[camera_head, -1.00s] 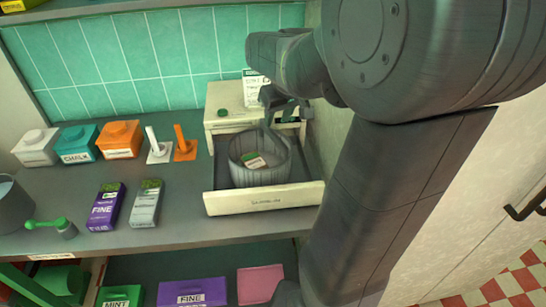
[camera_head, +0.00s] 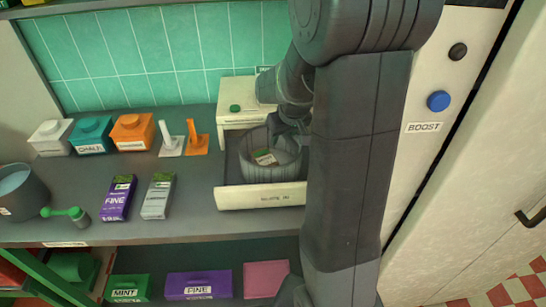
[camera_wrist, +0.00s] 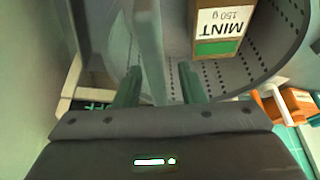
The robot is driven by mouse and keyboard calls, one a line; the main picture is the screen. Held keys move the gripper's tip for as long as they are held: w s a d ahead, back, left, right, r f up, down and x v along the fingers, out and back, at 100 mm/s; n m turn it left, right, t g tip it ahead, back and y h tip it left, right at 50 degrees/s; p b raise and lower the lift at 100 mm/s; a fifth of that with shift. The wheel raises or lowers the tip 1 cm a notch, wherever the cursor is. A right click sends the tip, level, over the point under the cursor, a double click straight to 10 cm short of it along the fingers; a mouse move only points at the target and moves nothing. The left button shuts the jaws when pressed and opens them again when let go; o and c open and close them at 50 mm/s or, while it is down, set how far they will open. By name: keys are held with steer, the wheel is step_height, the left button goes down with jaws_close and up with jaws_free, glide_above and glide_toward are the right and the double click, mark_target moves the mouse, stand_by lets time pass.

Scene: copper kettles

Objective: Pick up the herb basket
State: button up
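The herb basket is a round grey tub (camera_head: 262,172) standing in the pulled-out cream drawer (camera_head: 258,197). A small mint packet (camera_head: 265,158) lies inside; the wrist view shows its MINT label (camera_wrist: 222,22). My gripper (camera_head: 292,130) is down at the back right rim of the basket. In the wrist view my gripper (camera_wrist: 160,85) has its two fingers apart, with the basket's wall (camera_wrist: 150,40) running between them. A gap shows beside the wall, and I cannot tell whether either finger touches it. My arm hides the drawer's right end.
A cream unit with a green knob (camera_head: 235,108) stands close behind the basket. Fine box (camera_head: 118,198), grey box (camera_head: 158,196) and orange stand (camera_head: 196,138) are left of the drawer. A panel with a blue button (camera_head: 438,101) is at right.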

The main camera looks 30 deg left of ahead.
jaws_close()
stand_by(1.4)
